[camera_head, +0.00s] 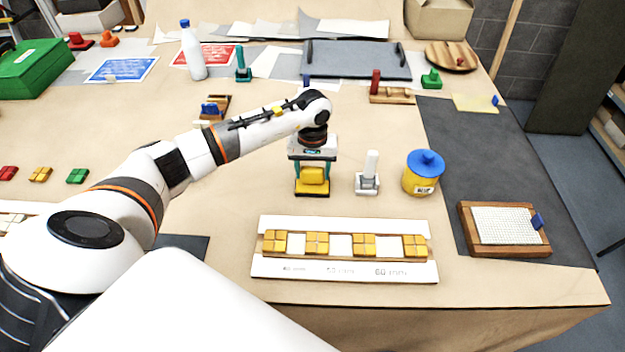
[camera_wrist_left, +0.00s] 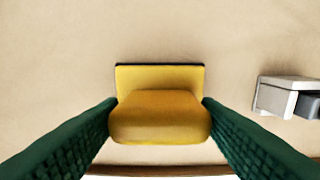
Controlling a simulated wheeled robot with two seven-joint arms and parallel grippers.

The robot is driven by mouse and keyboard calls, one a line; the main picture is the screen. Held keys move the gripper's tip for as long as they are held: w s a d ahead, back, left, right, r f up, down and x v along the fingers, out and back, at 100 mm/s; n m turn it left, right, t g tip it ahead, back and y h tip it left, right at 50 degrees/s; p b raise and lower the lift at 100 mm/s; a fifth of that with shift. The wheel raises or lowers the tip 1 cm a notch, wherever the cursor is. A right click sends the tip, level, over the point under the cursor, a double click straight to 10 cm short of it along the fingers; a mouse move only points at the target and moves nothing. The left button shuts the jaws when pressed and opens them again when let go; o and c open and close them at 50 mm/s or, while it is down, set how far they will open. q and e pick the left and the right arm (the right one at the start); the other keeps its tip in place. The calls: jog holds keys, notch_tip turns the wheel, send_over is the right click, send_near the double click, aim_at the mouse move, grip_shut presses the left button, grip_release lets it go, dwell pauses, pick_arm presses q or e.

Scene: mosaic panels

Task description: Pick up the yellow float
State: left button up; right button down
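The yellow float (camera_head: 312,183) stands upright on the table behind the mosaic panel, a yellow block on a flat yellow base with a dark underside. My left gripper (camera_head: 314,171) points down over it, its green fingers on either side of the block. In the left wrist view the float (camera_wrist_left: 160,118) sits between the fingertips (camera_wrist_left: 160,103), with no clear gap at its sides. Whether the fingers press on it I cannot tell. The base seems to rest on the table. My right gripper is not in view.
A white-grey tool (camera_head: 368,178) stands just right of the float, and a yellow pot with a blue lid (camera_head: 424,173) farther right. The mosaic panel (camera_head: 342,270) with yellow tiles lies in front. A wooden framed grid (camera_head: 502,225) is on the dark mat.

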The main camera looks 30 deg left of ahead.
aim_at(312, 168)
pick_arm(q)
jog(key=c, duration=0.6)
jog(key=shift+r, duration=0.1)
jog(key=shift+w+r, duration=0.1)
jog(key=shift+r, duration=0.25)
notch_tip(312, 168, up, 8)
jog(key=b, duration=0.3)
jog(key=shift+r, duration=0.6)
